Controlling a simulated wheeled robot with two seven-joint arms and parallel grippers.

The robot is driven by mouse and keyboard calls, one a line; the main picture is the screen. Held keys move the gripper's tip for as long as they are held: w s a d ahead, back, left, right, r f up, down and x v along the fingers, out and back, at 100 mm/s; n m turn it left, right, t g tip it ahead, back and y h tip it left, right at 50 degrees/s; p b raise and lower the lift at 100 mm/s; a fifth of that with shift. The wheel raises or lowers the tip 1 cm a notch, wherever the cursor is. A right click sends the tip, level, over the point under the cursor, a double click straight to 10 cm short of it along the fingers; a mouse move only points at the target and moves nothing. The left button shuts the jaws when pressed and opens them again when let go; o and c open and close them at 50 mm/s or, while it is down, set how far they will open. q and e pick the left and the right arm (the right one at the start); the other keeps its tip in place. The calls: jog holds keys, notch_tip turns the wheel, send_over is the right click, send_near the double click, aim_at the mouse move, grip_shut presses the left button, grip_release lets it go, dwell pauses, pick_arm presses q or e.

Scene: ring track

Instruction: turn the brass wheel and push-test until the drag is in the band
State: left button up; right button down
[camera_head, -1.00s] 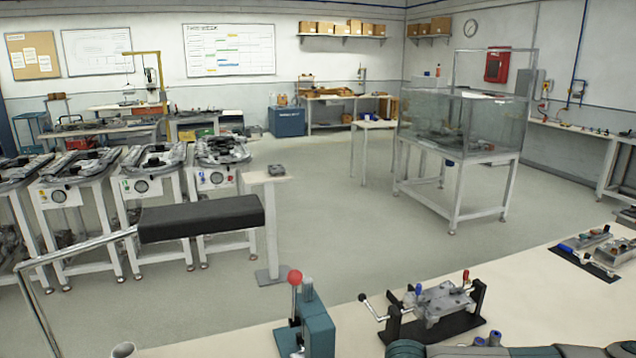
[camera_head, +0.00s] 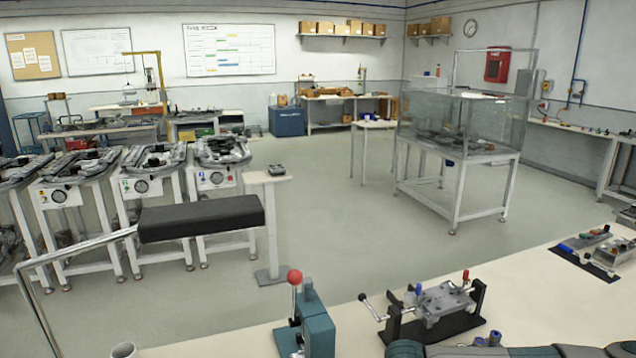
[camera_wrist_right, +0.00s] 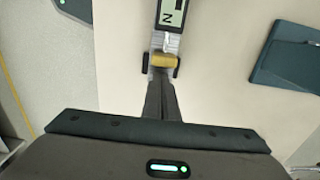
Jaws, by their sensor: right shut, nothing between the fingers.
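In the right wrist view, a brass-coloured cylindrical piece (camera_wrist_right: 162,61), which looks like the brass wheel, sits between two small dark side pieces. Just beyond it is a pale display (camera_wrist_right: 172,13) with a black "N"; the rest of its reading is cut off by the frame's top edge. My right gripper (camera_wrist_right: 161,84) is shut and empty, its dark fingers together just short of the brass piece. I cannot tell whether they touch it. I cannot make out the brass piece in the head view. My left gripper is in neither view.
On the bench in the head view stand a teal press with a red knob (camera_head: 318,328) and a grey clamp fixture (camera_head: 440,302). A dark tray (camera_head: 584,262) lies at right. In the wrist view, a dark teal block (camera_wrist_right: 288,58) lies right; the surface between is bare.

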jog(key=shift+s+a+b, duration=0.75)
jog(key=shift+a, duration=1.3)
jog(key=shift+s+a+b, duration=0.7)
jog(key=shift+a+b, duration=0.05)
jog(key=shift+a, duration=1.25)
jog(key=shift+s+a+b, duration=0.75)
jog(key=shift+a, duration=1.3)
jog(key=shift+w+d+r+b, duration=0.3)
jog(key=shift+d+r, duration=0.1)
jog(key=shift+d, duration=0.35)
jog(key=shift+w+d+r+b, duration=0.15)
jog(key=shift+d+r+b, duration=0.2)
jog(key=shift+d, duration=0.35)
jog(key=shift+d+r, duration=0.1)
jog(key=shift+d, duration=0.25)
jog(key=shift+a+r+p, duration=0.2)
jog(key=shift+r+p, duration=0.05)
jog(key=shift+r, duration=1.4)
jog(key=shift+a+r+p, duration=0.15)
jog(key=shift+r+p, duration=0.05)
jog(key=shift+r, duration=1.75)
